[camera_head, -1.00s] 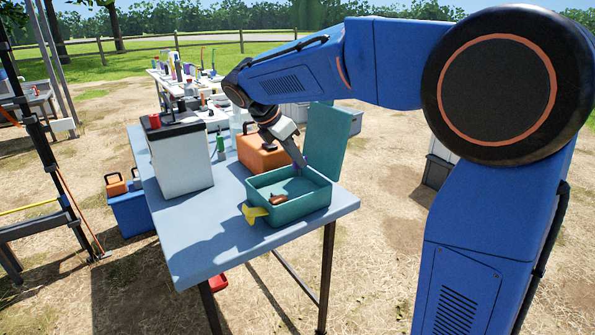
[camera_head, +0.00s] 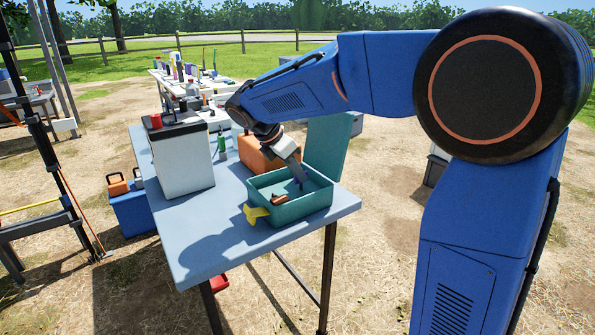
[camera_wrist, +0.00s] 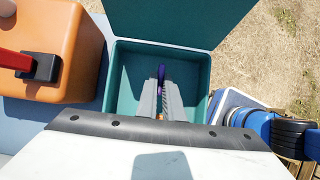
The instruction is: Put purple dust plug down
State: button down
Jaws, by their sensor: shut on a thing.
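The purple dust plug (camera_wrist: 161,73) shows as a thin purple piece between my gripper's fingertips in the wrist view. My gripper (camera_wrist: 161,90) is shut on it. In the head view my gripper (camera_head: 299,177) points down into the open teal box (camera_head: 300,208), with a small bit of purple at its tip. I cannot tell whether the plug touches the box floor. The teal box also shows in the wrist view (camera_wrist: 202,75), with its lid (camera_head: 328,145) raised at the back. A brown object (camera_head: 279,200) lies inside the box near its left wall.
The box stands on a blue-grey table (camera_head: 205,240). A yellow piece (camera_head: 255,214) is at the box's front left. An orange case (camera_head: 254,155), a green bottle (camera_head: 222,140) and a white-grey container (camera_head: 183,160) with a red top stand left of it. The table's front left is clear.

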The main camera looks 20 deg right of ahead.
jog(key=shift+f, duration=0.2)
jog(key=c, duration=1.9)
grip_release()
jog(key=shift+r, duration=0.15)
